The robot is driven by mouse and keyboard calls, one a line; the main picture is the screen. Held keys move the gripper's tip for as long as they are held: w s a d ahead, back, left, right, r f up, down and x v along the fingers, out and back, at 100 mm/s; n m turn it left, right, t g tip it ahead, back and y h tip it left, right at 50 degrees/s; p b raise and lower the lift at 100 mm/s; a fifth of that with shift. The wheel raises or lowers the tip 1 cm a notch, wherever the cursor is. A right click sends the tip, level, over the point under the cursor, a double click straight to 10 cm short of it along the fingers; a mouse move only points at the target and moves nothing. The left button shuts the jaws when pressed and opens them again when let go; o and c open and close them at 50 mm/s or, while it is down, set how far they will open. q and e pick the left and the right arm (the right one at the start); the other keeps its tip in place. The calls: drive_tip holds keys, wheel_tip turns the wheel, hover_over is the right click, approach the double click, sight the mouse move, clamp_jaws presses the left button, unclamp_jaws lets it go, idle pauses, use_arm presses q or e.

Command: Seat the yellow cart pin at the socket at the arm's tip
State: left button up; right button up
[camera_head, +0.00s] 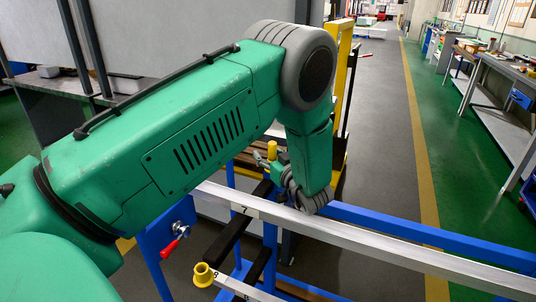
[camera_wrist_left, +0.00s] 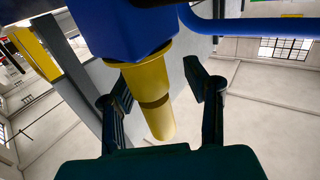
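The yellow cart pin (camera_head: 272,150) shows as a short upright cylinder beside my left gripper in the head view. In the left wrist view the pin (camera_wrist_left: 152,100) is long, with a dark band and a wide collar against a blue part (camera_wrist_left: 125,28). My left gripper (camera_wrist_left: 160,88) has its fingers apart, one on each side of the pin, with a gap at the right finger. In the head view the gripper (camera_head: 265,160) is partly hidden by my green wrist. My right gripper is not seen.
A long silver profile (camera_head: 380,242) crosses below my wrist, with a blue rail (camera_head: 430,236) behind it. A red-handled clamp (camera_head: 170,248) is at the lower left. A yellow frame (camera_head: 342,85) stands behind my arm. The aisle on the right is clear.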

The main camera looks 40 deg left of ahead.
use_arm(q)
drive_tip(key=shift+d+r, duration=0.15)
drive_tip(key=shift+d, duration=0.25)
drive_tip(key=c, duration=0.7)
drive_tip(key=shift+w+d+r, duration=0.1)
drive_tip(key=shift+d+r, duration=0.15)
drive_tip(key=shift+d, duration=0.65)
clamp_jaws()
drive_tip(key=shift+a, duration=0.3)
